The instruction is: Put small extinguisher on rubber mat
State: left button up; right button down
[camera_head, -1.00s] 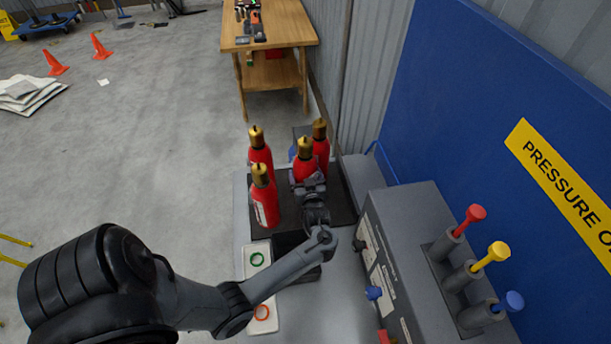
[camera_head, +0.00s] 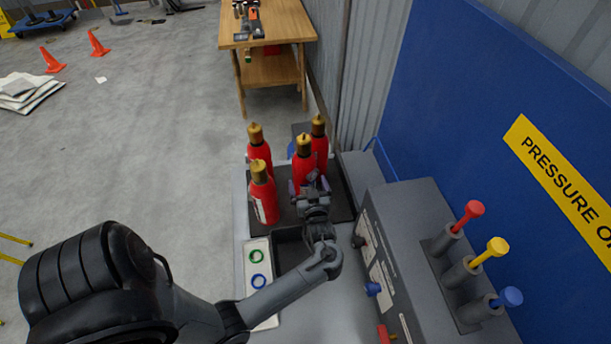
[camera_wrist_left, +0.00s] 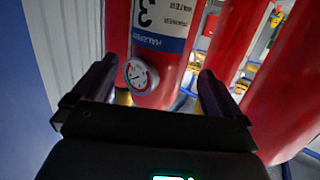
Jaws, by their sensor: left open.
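Several red extinguishers with brass-coloured tops stand upright in a group on a dark mat-like surface (camera_head: 287,213); I cannot tell which is the small one. My left gripper (camera_head: 309,186) is open, low in front of the middle extinguisher (camera_head: 303,168). In the left wrist view, a red extinguisher (camera_wrist_left: 165,85) with a white label and a round gauge stands ahead between the spread fingertips (camera_wrist_left: 156,76). It is not gripped. The gripper hides part of the middle extinguisher's lower body. I cannot tell whether the dark surface is the rubber mat. My right gripper is not in view.
The left-front extinguisher (camera_head: 264,196) is close beside the gripper. A dark square recess or tray (camera_head: 290,246) and a white card with coloured rings (camera_head: 256,268) lie nearer. A grey console with coloured levers (camera_head: 467,255) stands to the right. A wooden bench (camera_head: 265,48) is beyond.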

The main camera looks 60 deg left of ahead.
pick_arm(q)
jog(key=v, duration=0.5)
jog(key=shift+s+d, duration=0.1)
jog(key=shift+d, duration=0.2)
